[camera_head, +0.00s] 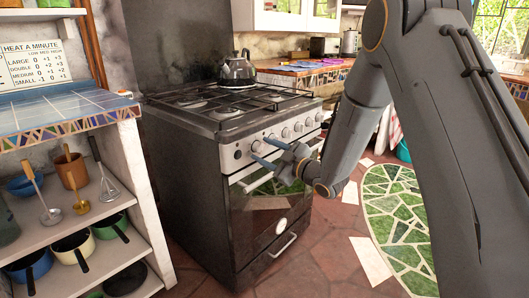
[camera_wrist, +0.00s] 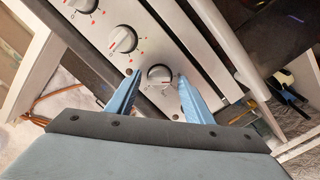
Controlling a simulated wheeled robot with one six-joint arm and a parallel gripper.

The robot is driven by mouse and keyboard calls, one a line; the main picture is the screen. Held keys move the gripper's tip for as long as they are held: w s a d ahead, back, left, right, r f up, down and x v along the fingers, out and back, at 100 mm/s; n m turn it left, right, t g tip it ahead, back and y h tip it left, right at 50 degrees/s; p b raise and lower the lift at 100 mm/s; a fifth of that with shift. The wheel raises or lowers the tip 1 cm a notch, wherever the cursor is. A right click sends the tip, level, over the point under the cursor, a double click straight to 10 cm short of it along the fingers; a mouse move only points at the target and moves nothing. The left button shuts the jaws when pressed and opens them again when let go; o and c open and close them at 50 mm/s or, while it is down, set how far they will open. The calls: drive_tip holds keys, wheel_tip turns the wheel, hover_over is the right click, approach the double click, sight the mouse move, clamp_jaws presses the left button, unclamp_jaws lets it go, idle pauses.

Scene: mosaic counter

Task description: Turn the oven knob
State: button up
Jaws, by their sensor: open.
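The oven (camera_head: 250,185) stands in the middle of the head view, with a row of several knobs on its light front panel. My gripper (camera_head: 258,153) is at the left part of that panel, its two blue fingers pointing at it. In the wrist view my gripper (camera_wrist: 157,90) is open, with one finger on each side of an oven knob (camera_wrist: 159,76). The knob is round and light, with a red mark. No contact between fingers and knob can be made out. Another knob (camera_wrist: 122,39) sits up and left of it.
A black kettle (camera_head: 238,70) stands on the stovetop. A tiled counter (camera_head: 65,110) with shelves of pots and utensils is at the left. An oven door handle (camera_head: 262,180) runs below the panel. A green mosaic oval (camera_head: 400,215) lies on the floor at right.

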drive_tip(key=shift+w+a, duration=0.15)
drive_tip(key=shift+c, duration=0.4)
drive_tip(key=c, duration=0.9)
